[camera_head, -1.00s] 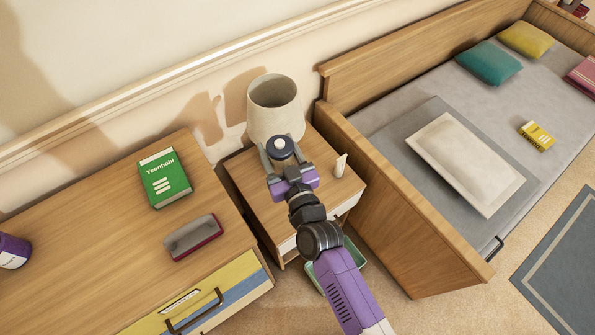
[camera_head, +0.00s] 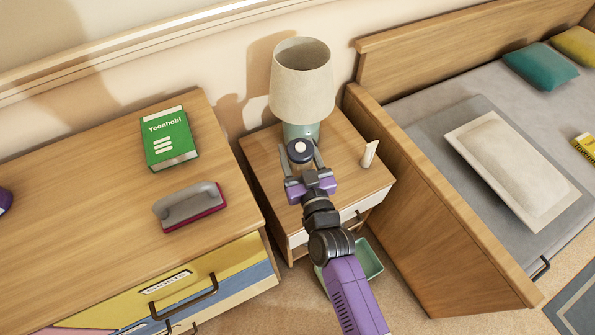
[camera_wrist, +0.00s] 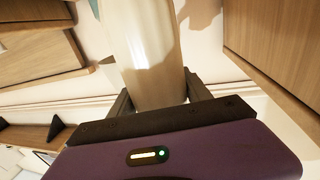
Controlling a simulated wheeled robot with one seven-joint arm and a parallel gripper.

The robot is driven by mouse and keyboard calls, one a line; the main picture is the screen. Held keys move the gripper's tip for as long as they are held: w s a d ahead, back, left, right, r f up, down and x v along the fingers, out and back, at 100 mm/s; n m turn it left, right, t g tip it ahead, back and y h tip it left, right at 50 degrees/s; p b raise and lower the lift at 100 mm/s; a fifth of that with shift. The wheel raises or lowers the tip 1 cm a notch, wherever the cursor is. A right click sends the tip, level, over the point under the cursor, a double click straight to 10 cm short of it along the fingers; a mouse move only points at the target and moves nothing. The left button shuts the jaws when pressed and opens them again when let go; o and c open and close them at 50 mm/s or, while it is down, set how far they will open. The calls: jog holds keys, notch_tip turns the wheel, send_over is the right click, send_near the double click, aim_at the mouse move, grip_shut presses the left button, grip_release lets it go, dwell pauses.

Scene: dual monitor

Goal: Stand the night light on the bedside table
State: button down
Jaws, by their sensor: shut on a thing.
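My gripper (camera_head: 301,160) is shut on a cream, glossy cylinder with a dark blue top and a pale round centre, which I take as the night light (camera_head: 300,149). In the wrist view the night light (camera_wrist: 148,50) stands between the two fingers of my gripper (camera_wrist: 160,92). The gripper holds it over the wooden bedside table (camera_head: 262,165), in front of the lamp. I cannot tell whether its bottom touches the tabletop; that part is hidden.
A table lamp (camera_head: 302,85) with a cream shade and green base stands at the table's back. A small white tube-like thing (camera_head: 369,154) stands at its right edge. The bed (camera_head: 440,215) is close on the right, the dresser (camera_head: 100,215) on the left. A green bin (camera_head: 368,260) is below.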

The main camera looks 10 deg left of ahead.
jog(key=shift+f+b, duration=2.15)
jog(key=shift+f, duration=0.85)
jog(key=shift+c, duration=2.4)
grip_release()
jog(key=shift+f, duration=0.1)
jog(key=shift+r, duration=0.25)
jog(key=v, duration=1.2)
jog(key=shift+p, duration=0.3)
jog(key=shift+f, duration=0.15)
